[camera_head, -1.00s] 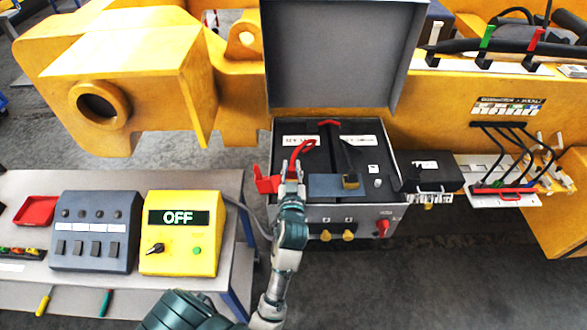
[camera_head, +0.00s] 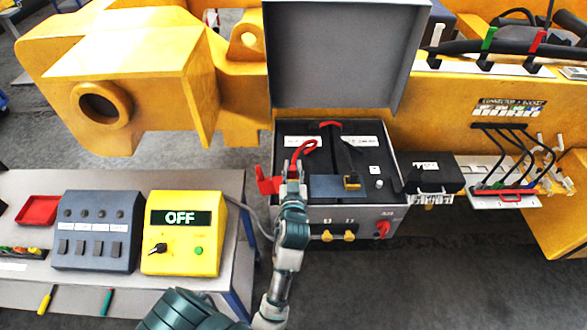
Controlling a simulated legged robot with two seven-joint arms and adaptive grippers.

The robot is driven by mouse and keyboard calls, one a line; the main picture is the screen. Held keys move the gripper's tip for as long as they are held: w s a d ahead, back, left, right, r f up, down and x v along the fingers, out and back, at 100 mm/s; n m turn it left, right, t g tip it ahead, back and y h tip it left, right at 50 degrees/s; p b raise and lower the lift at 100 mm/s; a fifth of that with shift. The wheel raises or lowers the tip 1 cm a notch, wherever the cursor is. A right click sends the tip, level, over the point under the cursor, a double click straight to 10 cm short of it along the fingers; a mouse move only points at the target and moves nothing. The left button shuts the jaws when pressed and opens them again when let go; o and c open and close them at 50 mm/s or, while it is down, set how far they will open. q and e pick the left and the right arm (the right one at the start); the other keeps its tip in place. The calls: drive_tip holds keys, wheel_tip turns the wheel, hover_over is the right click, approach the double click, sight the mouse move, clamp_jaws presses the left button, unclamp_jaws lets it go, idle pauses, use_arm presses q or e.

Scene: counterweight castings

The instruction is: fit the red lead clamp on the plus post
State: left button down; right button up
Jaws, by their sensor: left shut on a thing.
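The battery box (camera_head: 390,205) stands open in the middle, its grey lid (camera_head: 338,55) raised behind it. My left gripper (camera_head: 294,172) is at the box's left front and is shut on the red lead clamp (camera_head: 306,148). The red lead curves up from the gripper over the box. The gripper and wrist hide the clamp's lower end and the plus post, so I cannot tell whether the clamp is around the post. A red cover (camera_head: 266,181) sits just left of the gripper. A black strap (camera_head: 350,160) with a yellow end lies to the right. My right gripper is not in view.
A yellow unit reading OFF (camera_head: 181,232) and a grey switch box (camera_head: 97,230) stand on the bench at left. A black case (camera_head: 433,176) and a rack of black cables (camera_head: 505,145) are at right. The lid's upright panel bounds the space behind.

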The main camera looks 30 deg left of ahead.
use_arm(q)
drive_tip(key=shift+d, duration=0.2)
drive_tip(key=shift+d, duration=0.25)
idle(1.2)
drive_tip(key=shift+f+b, duration=0.85)
drive_tip(key=shift+f, duration=0.4)
drive_tip(key=c, duration=0.9)
unclamp_jaws()
